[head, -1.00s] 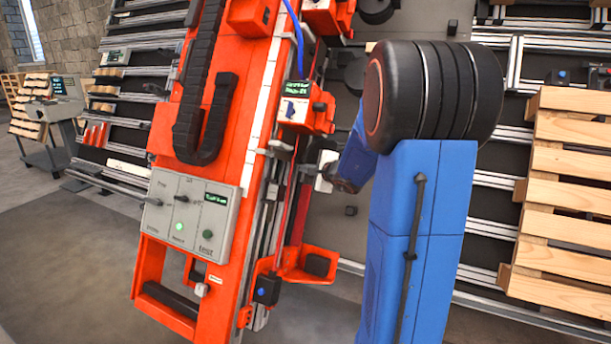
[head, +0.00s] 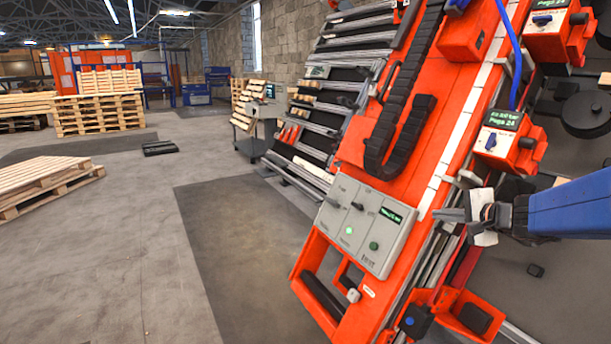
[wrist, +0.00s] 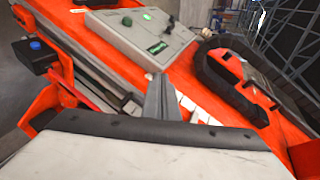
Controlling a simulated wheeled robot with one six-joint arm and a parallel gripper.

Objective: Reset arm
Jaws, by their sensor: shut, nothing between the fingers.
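My gripper (head: 447,214) shows at the right of the head view, at the end of my blue arm, its grey fingers pointing left. It is shut and empty, in front of the orange gantry machine (head: 458,75). In the wrist view my closed fingers (wrist: 159,98) stand upright in the middle, with the orange machine behind them. The grey control panel (head: 362,225) with a green lit button and a small display lies left of and below the gripper in the head view. It also shows at the top of the wrist view (wrist: 125,45). I cannot tell the gap to the machine.
Orange control boxes (head: 508,138) sit close above my gripper, with a blue cable (head: 515,50) nearby. A black cable chain (head: 405,95) runs along the machine. Wooden pallets (head: 45,182) lie at the left.

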